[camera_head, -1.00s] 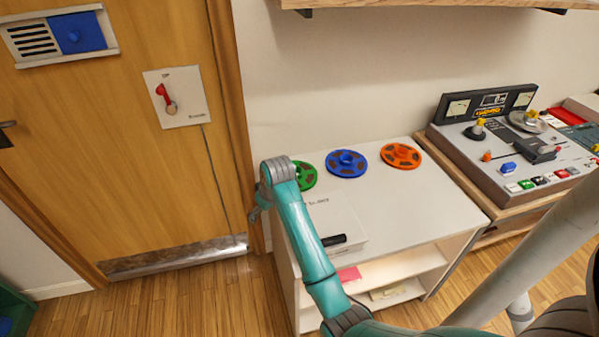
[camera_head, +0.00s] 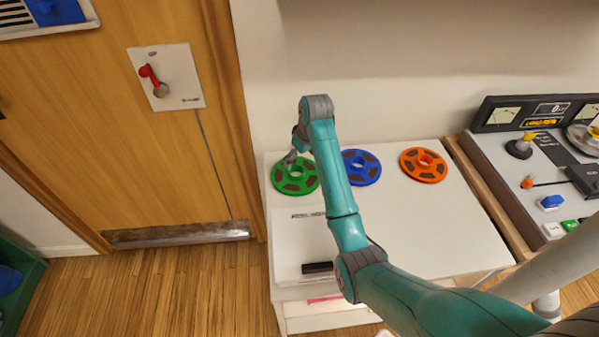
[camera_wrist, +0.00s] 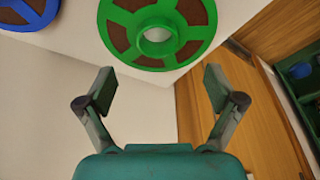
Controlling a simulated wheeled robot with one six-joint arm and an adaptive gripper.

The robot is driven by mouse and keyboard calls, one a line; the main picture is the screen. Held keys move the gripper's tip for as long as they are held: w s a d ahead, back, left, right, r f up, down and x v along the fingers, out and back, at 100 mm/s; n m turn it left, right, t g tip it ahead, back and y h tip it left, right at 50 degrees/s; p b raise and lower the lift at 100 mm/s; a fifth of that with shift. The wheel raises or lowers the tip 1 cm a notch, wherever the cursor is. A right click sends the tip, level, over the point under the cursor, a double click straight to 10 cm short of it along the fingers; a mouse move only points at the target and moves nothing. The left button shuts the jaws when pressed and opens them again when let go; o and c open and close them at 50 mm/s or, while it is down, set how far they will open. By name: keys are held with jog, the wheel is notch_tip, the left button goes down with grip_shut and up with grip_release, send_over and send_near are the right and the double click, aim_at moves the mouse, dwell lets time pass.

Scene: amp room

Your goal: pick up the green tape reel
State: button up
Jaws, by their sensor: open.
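The green tape reel (camera_head: 283,182) lies flat at the left end of the white cabinet top, with brown sectors and a raised hub ring. In the wrist view the green tape reel (camera_wrist: 122,22) is at the top, beyond the fingertips. My gripper (camera_head: 292,158) is over the reel's back part in the head view. In the wrist view my gripper (camera_wrist: 159,88) has its two fingers wide apart, with nothing between them. The fingers look apart from the reel. My arm hides part of the cabinet top right of the reel.
A blue reel (camera_head: 362,168) and an orange reel (camera_head: 424,165) lie to the right on the white cabinet top (camera_head: 430,225). A white box (camera_head: 300,240) with a black handle lies in front of the green reel. A tape machine (camera_head: 545,165) stands far right. A wooden door (camera_head: 150,130) is left.

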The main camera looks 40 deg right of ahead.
aim_at(296, 169)
jog(key=shift+x, duration=4.1)
jog(key=shift+d, duration=0.15)
jog(key=c, duration=1.5)
